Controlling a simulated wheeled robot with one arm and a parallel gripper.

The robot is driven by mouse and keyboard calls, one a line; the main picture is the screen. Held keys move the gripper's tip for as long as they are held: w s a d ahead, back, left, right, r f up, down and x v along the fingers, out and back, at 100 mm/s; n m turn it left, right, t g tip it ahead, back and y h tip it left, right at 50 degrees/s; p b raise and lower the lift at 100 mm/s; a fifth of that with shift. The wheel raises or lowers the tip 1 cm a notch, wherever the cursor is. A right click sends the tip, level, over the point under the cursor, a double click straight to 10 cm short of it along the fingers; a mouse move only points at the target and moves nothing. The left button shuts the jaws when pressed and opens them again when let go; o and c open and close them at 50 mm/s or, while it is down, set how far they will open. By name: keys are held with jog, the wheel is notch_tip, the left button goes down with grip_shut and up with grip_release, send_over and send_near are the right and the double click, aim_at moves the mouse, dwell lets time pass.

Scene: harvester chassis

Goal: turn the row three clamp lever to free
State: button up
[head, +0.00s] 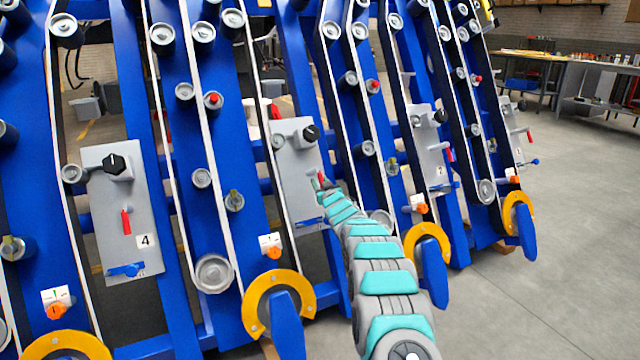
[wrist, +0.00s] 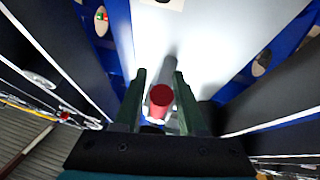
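The grey row three panel (head: 293,158) stands between the panel marked 4 and the panel marked 2; my arm hides its number. Its red clamp lever (head: 320,177) shows only as a small red bit at my gripper (head: 322,188). In the wrist view the lever's round red end (wrist: 160,96) points at the camera, with a grey part behind it against the pale panel (wrist: 190,35). My gripper's dark green fingers (wrist: 159,78) stand open on either side of the red end, with a narrow gap at each side. The lever's exact angle is hard to tell.
A black knob (head: 311,132) sticks out above the lever on the same panel. The panel marked 4 (head: 115,190) has its own red lever (head: 126,221). Orange rings with blue paddles (head: 287,325) jut out low in front. Open floor (head: 560,250) lies at the right.

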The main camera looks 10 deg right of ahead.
grip_shut()
dwell(1.1)
